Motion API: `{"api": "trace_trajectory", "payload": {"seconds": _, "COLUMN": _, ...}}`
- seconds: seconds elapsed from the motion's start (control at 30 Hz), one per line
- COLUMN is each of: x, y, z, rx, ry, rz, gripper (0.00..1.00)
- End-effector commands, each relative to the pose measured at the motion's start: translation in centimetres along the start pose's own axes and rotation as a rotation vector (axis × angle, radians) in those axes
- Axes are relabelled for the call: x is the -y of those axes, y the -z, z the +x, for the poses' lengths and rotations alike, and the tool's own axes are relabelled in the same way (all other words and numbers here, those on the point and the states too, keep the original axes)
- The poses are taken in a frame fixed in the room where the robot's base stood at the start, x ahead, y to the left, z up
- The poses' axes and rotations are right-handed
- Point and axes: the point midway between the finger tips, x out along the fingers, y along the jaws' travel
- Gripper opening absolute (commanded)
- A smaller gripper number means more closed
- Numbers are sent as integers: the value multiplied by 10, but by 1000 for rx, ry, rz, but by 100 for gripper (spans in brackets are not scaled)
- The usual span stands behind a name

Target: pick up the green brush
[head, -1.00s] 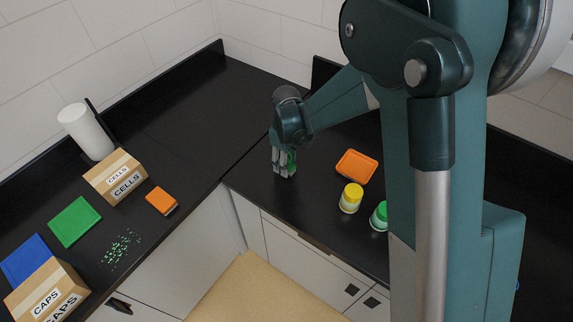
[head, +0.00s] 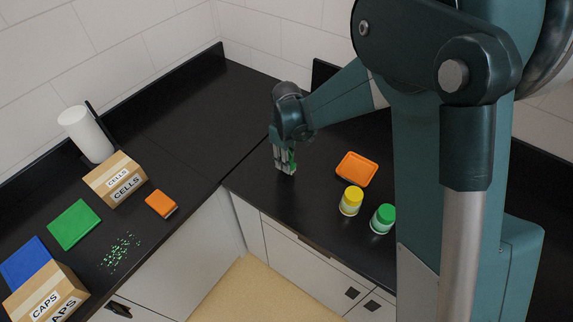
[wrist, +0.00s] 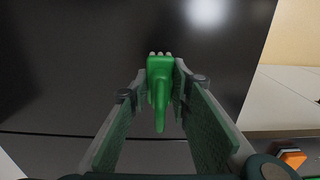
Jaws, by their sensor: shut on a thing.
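The green brush (wrist: 160,88) is between the two fingers of my gripper (wrist: 158,90) in the wrist view, with pale bristle tips showing at its far end. My gripper is shut on it. In the head view my gripper (head: 285,168) points down over the black counter near the inner corner, and only a bit of green shows between its fingers. I cannot tell whether the brush is clear of the counter.
An orange tray (head: 357,169), a yellow-lidded jar (head: 351,201) and a green-lidded jar (head: 383,219) stand right of my gripper. On the left counter are a CELLS box (head: 115,180), a CAPS box (head: 47,293), a green mat (head: 74,224), an orange block (head: 161,204) and scattered green bits (head: 120,251).

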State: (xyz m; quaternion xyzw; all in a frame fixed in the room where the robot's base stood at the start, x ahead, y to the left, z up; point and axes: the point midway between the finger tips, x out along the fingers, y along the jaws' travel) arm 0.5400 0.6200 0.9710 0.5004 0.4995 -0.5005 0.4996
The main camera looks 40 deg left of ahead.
Motion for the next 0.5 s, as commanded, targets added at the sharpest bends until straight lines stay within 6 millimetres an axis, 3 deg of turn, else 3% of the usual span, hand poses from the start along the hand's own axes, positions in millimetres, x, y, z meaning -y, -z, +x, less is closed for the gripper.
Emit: {"api": "trace_trajectory", "payload": {"seconds": 0.5, "x": 0, "y": 0, "z": -65, "rx": 0, "ry": 0, "rz": 0, "gripper": 9}}
